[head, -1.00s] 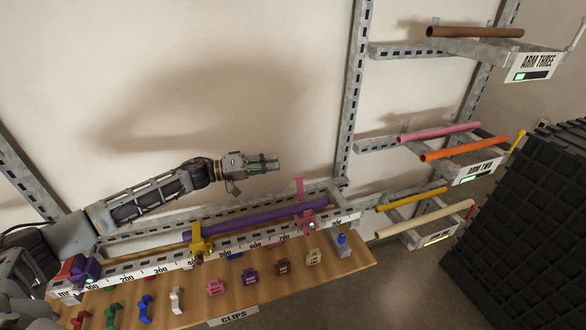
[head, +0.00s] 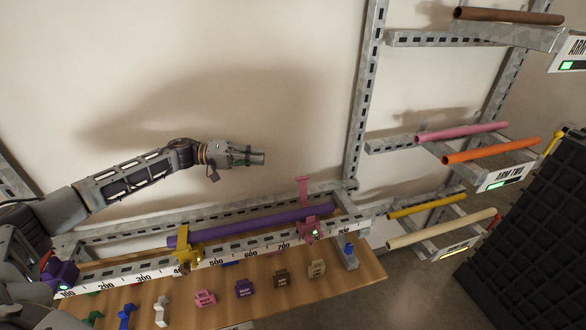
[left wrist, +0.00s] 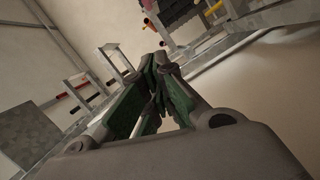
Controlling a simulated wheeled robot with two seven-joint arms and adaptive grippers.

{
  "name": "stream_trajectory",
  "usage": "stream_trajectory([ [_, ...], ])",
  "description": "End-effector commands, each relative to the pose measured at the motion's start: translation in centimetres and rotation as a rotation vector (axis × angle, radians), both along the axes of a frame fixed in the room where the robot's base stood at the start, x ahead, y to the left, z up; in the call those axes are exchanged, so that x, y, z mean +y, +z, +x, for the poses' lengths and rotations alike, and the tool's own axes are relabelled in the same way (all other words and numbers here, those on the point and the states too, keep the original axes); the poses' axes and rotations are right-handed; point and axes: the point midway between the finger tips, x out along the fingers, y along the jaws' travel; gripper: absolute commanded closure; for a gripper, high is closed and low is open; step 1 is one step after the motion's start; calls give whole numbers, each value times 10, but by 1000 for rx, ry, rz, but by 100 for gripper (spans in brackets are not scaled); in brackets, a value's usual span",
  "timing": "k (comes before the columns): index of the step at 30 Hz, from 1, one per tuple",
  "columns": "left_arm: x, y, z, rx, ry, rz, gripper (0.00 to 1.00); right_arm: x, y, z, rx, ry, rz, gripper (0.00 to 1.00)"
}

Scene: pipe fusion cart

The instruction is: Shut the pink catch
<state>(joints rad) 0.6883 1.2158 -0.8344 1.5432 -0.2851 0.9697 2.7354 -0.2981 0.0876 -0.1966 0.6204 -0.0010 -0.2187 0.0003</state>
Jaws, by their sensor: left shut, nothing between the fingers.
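The pink catch (head: 309,231) sits on the front of the ruled rail near its right end. Its pink arm (head: 303,188) stands upright above the rail, so the catch is open. A purple pipe (head: 255,222) lies along the rail, its right end by the catch. My left gripper (head: 263,158) is shut and empty, up and to the left of the pink arm, apart from it. In the left wrist view its green-lined fingers (left wrist: 155,97) are closed together. My right gripper is not in view.
A yellow clip (head: 187,252) stands around the pipe's left part. A purple clip (head: 60,276) is at the rail's left end. Several clips lie on the wooden board (head: 357,272). Racks with pipes stand right. The space above the rail is clear.

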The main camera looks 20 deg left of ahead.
Motion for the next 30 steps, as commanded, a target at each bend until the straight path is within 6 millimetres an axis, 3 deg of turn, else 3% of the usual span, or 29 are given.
stream_trajectory([
  [11, -13, 0, 5, -1, -2, -1, 100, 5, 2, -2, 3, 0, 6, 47],
  [30, -79, -6, 30, -2, -1, -1, 100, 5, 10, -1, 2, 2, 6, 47],
])
